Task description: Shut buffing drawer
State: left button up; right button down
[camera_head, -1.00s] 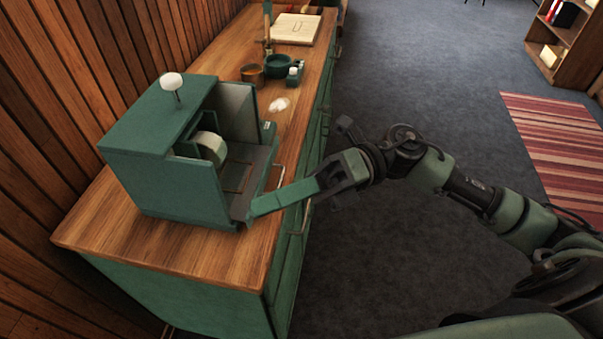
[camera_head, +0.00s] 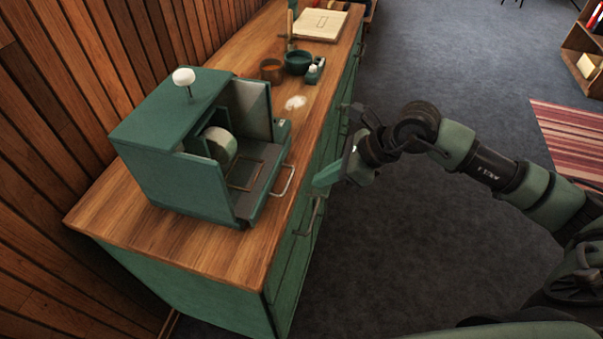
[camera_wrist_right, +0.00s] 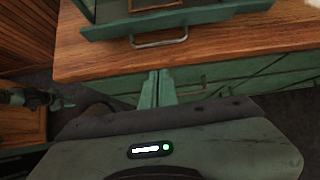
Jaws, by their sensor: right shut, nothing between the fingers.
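The green buffing box (camera_head: 170,140) stands on the wooden counter with a pale buffing wheel (camera_head: 220,144) inside. Its tray-like drawer (camera_head: 262,192) sticks out of the open side toward the counter's front edge, with a metal bar handle (camera_head: 283,181) on its front. The handle also shows at the top of the right wrist view (camera_wrist_right: 160,41). My right gripper (camera_head: 322,184) is shut and empty, just off the counter's front edge, apart from the handle. Its closed fingers (camera_wrist_right: 158,88) show below the counter edge in the right wrist view. My left gripper is not seen in the head view.
The counter (camera_head: 200,250) has green cabinet fronts with handles below.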

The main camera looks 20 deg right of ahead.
aim_at(274, 182)
jog(key=shift+w+a+f+p, duration=0.35)
jog(key=shift+w+a+f, duration=0.1)
jog(key=shift+a, duration=0.25)
jog(key=shift+w+a+f+p, duration=0.3)
jog(key=shift+w+a, duration=0.2)
jog(key=shift+a, duration=0.25)
jog(key=shift+w+a+f+p, duration=0.35)
jog(key=shift+w+a+f, duration=0.1)
jog(key=shift+a, duration=0.25)
jog(key=w+a+b, duration=0.2)
jog(key=a, duration=0.1)
jog(key=shift+a, duration=0.15)
jog(key=shift+w, duration=0.1)
jog(key=shift+r, duration=0.15)
